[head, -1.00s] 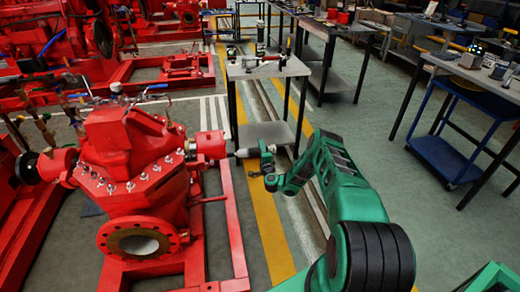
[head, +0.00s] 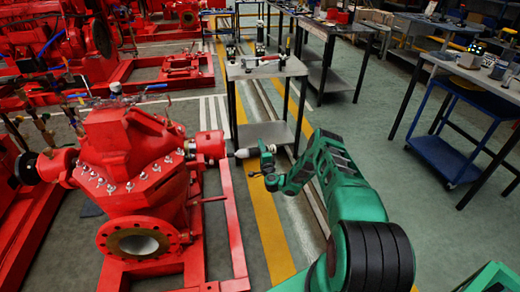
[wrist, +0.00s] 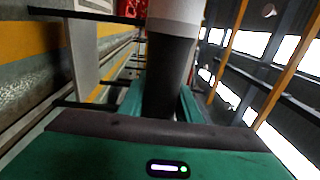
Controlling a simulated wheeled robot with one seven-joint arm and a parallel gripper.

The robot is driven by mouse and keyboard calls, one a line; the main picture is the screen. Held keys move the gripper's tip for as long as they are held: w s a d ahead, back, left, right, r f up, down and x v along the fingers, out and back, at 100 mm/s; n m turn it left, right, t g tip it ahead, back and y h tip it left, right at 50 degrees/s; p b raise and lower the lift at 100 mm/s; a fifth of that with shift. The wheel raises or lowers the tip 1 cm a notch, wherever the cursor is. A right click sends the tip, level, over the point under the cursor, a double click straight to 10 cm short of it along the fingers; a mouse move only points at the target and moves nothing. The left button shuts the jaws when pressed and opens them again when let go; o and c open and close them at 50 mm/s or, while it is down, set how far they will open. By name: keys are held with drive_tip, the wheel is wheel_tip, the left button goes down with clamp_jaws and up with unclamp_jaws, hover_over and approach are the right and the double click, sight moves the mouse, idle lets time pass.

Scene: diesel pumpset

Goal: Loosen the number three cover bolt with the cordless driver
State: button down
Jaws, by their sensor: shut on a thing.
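My gripper (head: 267,167) is at the end of my green arm, in the gap between the red pump (head: 135,170) and the steel table. In the wrist view its green fingers (wrist: 160,104) are shut on a dark cylindrical body with a pale grey end, apparently the cordless driver (wrist: 170,60). I cannot tell which is number three. My gripper is to the right of the cover, apart from the bolts.
A small steel table (head: 262,70) with tools on it stands behind my gripper. A red base rail (head: 232,225) runs along the pump's right side. A blue trolley (head: 450,155) is at the right. The green floor between is clear.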

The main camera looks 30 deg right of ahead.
drive_tip(key=shift+s+d+r, duration=0.1)
drive_tip(key=shift+s+d, duration=0.1)
drive_tip(key=shift+d, duration=0.6)
drive_tip(key=shift+s+d, duration=0.25)
drive_tip(key=shift+d, duration=0.55)
drive_tip(key=shift+s+d+r, duration=0.1)
drive_tip(key=shift+s+d, duration=0.1)
drive_tip(key=shift+d, duration=0.6)
